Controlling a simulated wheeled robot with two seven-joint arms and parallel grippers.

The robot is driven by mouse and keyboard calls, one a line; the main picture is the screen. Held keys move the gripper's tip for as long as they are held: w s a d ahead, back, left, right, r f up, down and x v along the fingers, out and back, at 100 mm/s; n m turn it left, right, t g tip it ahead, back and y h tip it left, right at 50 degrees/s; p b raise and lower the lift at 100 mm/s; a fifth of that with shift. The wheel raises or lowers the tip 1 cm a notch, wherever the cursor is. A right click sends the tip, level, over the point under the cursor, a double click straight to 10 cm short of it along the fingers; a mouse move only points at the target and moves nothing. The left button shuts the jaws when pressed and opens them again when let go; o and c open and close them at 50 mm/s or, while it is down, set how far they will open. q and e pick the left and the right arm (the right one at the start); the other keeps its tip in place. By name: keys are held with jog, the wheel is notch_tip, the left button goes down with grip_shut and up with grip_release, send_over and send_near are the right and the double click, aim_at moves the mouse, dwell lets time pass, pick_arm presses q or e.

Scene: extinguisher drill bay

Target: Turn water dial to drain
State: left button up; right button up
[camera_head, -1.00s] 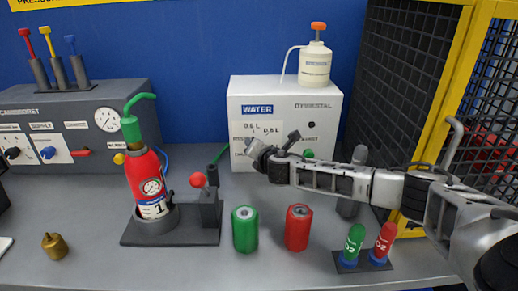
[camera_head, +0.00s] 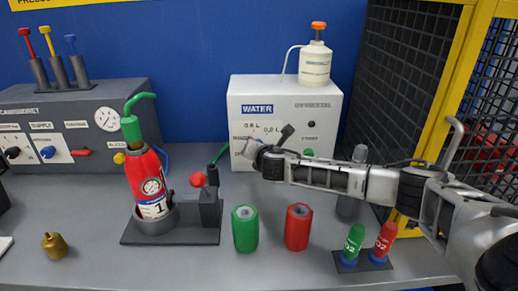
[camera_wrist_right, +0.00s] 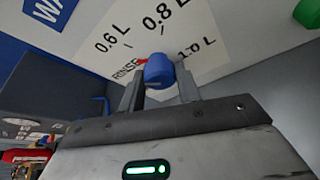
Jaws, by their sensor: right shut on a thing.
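The white water box (camera_head: 325,97) with a blue WATER label stands at the back centre. Its dial plate also shows in the right wrist view (camera_wrist_right: 205,65), with markings such as 0.6 L, 0.8 L and RINSE. The blue dial knob (camera_wrist_right: 158,70) sits between the fingertips of my right gripper (camera_wrist_right: 158,84), which is shut on it. In the head view my right gripper (camera_head: 258,150) is at the box's front and hides the knob. No drain mark is readable. My left gripper is not in view.
A red extinguisher (camera_head: 147,180) stands in a dark holder (camera_head: 180,236). A green can (camera_head: 244,229), a red can (camera_head: 298,227) and two small CO2 cartridges stand below my right arm. A yellow-framed mesh cage (camera_head: 450,85) is at the right.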

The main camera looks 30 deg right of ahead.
jog(key=shift+w+a+f+n+g+h, duration=0.1)
jog(key=shift+n+g+h, duration=0.4)
jog(key=shift+n+h, duration=1.1)
jog(key=shift+w+a+r+n+g+h, duration=0.1)
jog(key=shift+n+g+h, duration=0.55)
jog(key=shift+n, duration=1.7)
jog(key=shift+a+f+n+g+h, duration=0.1)
jog(key=shift+n+g+h, duration=0.25)
jog(key=shift+n+h, duration=1.3)
jog(key=shift+n+y, duration=0.3)
jog(key=shift+n, duration=0.2)
jog(key=o, duration=1)
jog(key=shift+c, duration=0.2)
